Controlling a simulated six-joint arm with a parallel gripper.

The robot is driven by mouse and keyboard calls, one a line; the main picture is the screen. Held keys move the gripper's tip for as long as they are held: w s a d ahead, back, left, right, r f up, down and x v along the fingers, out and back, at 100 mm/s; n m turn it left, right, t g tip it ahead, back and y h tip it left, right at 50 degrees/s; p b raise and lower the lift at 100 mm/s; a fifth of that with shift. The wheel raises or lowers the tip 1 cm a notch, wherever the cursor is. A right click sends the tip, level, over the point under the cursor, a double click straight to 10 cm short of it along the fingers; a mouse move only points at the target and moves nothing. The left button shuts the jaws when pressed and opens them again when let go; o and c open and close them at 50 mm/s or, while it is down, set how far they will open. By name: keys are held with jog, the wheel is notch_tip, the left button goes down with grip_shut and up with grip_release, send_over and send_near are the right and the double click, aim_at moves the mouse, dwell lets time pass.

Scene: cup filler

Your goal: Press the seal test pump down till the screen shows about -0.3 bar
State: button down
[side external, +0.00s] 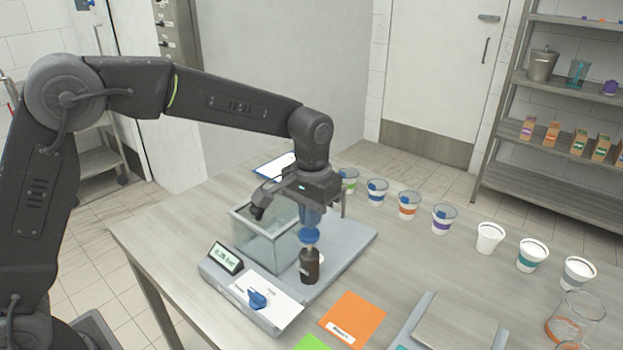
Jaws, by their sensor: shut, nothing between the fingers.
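The seal test pump (309,266) is a dark upright cylinder with a blue knob (309,236) on top. It stands at the right front of the grey tester base (345,262). My gripper (309,222) points down directly above the knob, shut and empty, its tips at or very close to the knob's top. Whether they touch is hard to tell. The small screen (226,258) at the left of the base shows green characters, seemingly near 0.28 bar; the digits and sign are too small to read surely.
A clear tank (268,248) stands on the base beside the pump. A blue valve knob (258,299) is on the white front panel. Several cups (443,219) line the table's far side. An orange card (353,319) and a scale (455,331) lie in front.

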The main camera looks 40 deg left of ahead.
aim_at(311, 232)
notch_tip(311, 232, up, 9)
dwell(0.3)
dwell(1.5)
jog(key=s+a+r+t, duration=0.35)
jog(key=s+a, duration=0.25)
jog(key=s, duration=0.6)
jog(key=s+a+f+t, duration=0.1)
jog(key=s+f, duration=0.1)
jog(key=s, duration=0.4)
jog(key=s+a+f+t, duration=0.1)
jog(key=s+a+f, duration=0.1)
jog(key=s, duration=0.4)
jog(key=shift+s+a+f, duration=0.2)
jog(key=shift+s+a, duration=0.05)
jog(key=shift+a, duration=0.05)
jog(key=c, duration=1.8)
grip_release()
